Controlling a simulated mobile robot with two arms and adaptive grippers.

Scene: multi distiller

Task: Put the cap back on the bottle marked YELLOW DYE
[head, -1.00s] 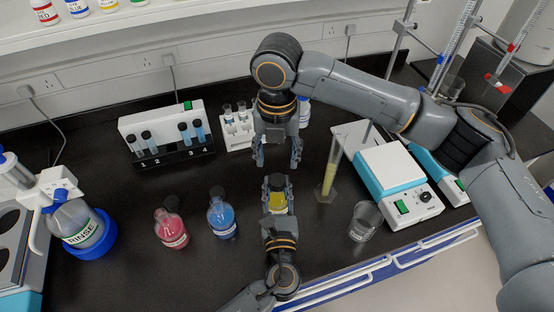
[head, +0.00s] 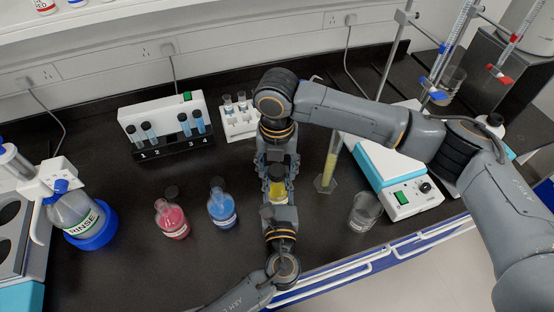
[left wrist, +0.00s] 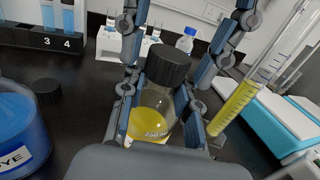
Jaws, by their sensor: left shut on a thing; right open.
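The bottle with yellow liquid (head: 278,192) stands upright near the front of the bench; its name label is not readable. My left gripper (head: 278,198) is shut on it from the front, and the bottle also shows in the left wrist view (left wrist: 152,118). A black ribbed cap (left wrist: 168,67) sits over the bottle's neck, level as far as I can see; whether it is screwed tight I cannot tell. My right gripper (head: 277,168) is open, its fingers coming down on either side of the cap with gaps visible in the left wrist view.
A blue bottle (head: 222,210) and a red bottle (head: 172,220) stand to the left. A measuring cylinder with yellow liquid (head: 329,168) and a glass beaker (head: 364,212) stand to the right. A tube rack (head: 239,122) is behind.

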